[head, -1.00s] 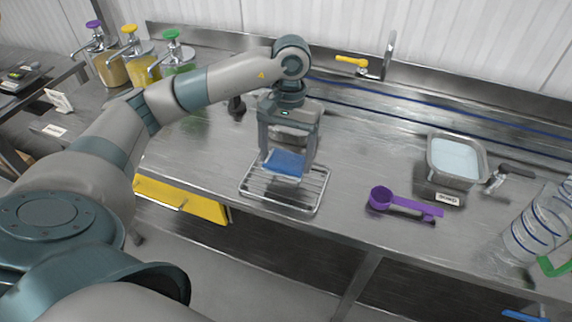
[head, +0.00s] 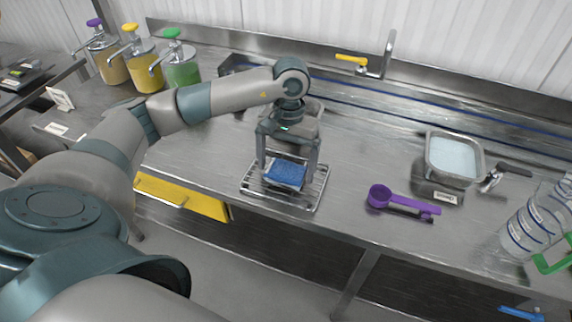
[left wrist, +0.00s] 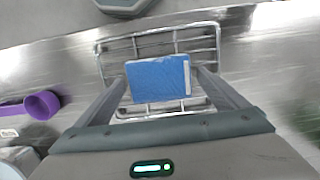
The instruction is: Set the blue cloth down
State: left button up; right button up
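The blue cloth (head: 285,174), a folded pad with a pale strip along one edge, is at the wire rack (head: 246,190) on the steel counter. My left gripper (head: 288,170) points down over the rack, with one finger close along each side of the cloth. In the left wrist view the cloth (left wrist: 157,79) fills almost all the space between the fingertips, over the bars of the rack (left wrist: 110,48). The fingers look shut on it. Whether its underside rests fully on the bars is hidden. My right gripper is not in view.
A purple scoop (head: 380,195) lies right of the rack. A metal pan (head: 430,165) with pale contents stands farther right, near clear stacked containers (head: 530,225). Pump jars (head: 182,72) stand at back left, a faucet (head: 388,55) at the back. Counter between rack and scoop is clear.

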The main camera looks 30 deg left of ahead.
aim_at(288, 166)
pick_arm(q)
jog(key=shift+r, duration=0.1)
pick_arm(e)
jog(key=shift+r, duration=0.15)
pick_arm(q)
jog(key=shift+r+p, duration=0.15)
jog(key=shift+p, duration=0.15)
jog(key=shift+w+r+b, duration=0.1)
jog(key=shift+r+b, duration=0.1)
jog(key=shift+b, duration=0.15)
jog(key=r+b, duration=0.1)
jog(key=r, duration=0.3)
jog(key=r+b, duration=0.1)
jog(key=r, duration=0.1)
jog(key=shift+w+r+b, duration=0.1)
jog(key=shift+w+b, duration=0.2)
jog(key=shift+w, duration=0.1)
jog(key=r, duration=0.5)
jog(key=shift+w+a+b, duration=0.15)
jog(key=shift+w+b, duration=0.05)
jog(key=shift+b, duration=0.15)
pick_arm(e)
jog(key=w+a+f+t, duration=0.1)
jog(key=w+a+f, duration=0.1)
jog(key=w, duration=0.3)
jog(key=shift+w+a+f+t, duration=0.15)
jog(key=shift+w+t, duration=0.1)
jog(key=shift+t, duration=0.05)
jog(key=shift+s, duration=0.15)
